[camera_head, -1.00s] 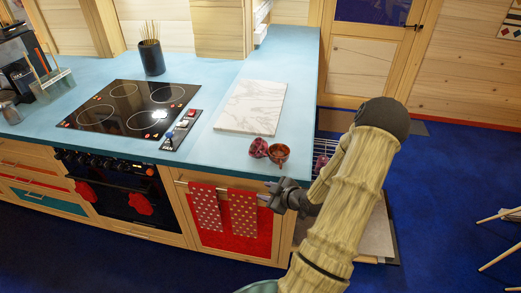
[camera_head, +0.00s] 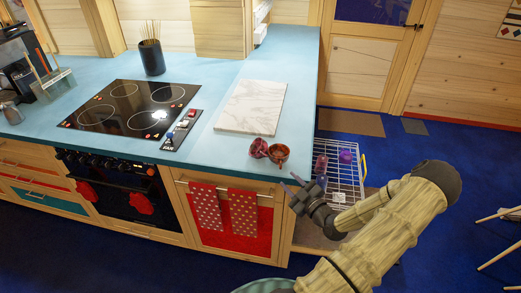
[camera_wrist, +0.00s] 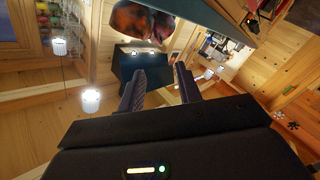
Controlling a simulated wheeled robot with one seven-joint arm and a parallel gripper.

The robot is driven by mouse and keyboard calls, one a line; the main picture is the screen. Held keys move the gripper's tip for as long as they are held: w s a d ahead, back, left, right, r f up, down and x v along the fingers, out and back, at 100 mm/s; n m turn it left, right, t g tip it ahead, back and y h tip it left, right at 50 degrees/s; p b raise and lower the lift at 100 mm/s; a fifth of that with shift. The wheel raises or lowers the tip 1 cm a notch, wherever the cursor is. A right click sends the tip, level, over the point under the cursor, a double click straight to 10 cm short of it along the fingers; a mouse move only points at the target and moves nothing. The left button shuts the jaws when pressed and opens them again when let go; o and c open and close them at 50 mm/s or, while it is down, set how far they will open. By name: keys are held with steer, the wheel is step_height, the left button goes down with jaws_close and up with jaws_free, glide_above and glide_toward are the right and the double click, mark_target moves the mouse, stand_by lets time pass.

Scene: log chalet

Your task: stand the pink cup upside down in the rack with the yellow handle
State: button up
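The pink cup (camera_head: 258,148), dark pink, stands near the front right corner of the blue counter. An orange-red cup (camera_head: 280,154) sits close to its right. The wire rack with the yellow handle (camera_head: 363,165) stands low beyond the counter's right end. My gripper (camera_head: 293,183) is in front of and below the counter edge near the cups, touching neither. In the wrist view my gripper (camera_wrist: 160,85) has its fingers apart with nothing between them. A reddish-brown rounded cup shape (camera_wrist: 146,20) shows at the top there; I cannot tell which cup.
The rack holds a purple item (camera_head: 346,156) and a pinkish item (camera_head: 321,164). A marble board (camera_head: 252,107) lies behind the cups, and a black hob (camera_head: 130,108) is to the left. Towels (camera_head: 243,212) hang on the counter front.

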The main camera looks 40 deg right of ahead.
steer(key=p, duration=0.3)
glide_toward(264, 155)
steer(key=w, duration=0.3)
steer(key=w+d, duration=0.1)
steer(key=w, duration=0.1)
steer(key=shift+w+f, duration=0.1)
steer(key=shift+f, duration=0.3)
steer(key=shift+w+r+p, duration=0.15)
steer(key=shift+w+p, duration=0.1)
steer(key=shift+p, duration=0.15)
steer(key=w, duration=0.1)
steer(key=w+p, duration=0.2)
steer(key=w, duration=0.1)
steer(key=shift+w+a+r, duration=0.1)
steer(key=shift+r, duration=0.25)
steer(key=shift+w+f, duration=0.1)
steer(key=shift+w, duration=0.15)
steer(key=shift+s, duration=0.1)
jaws_close()
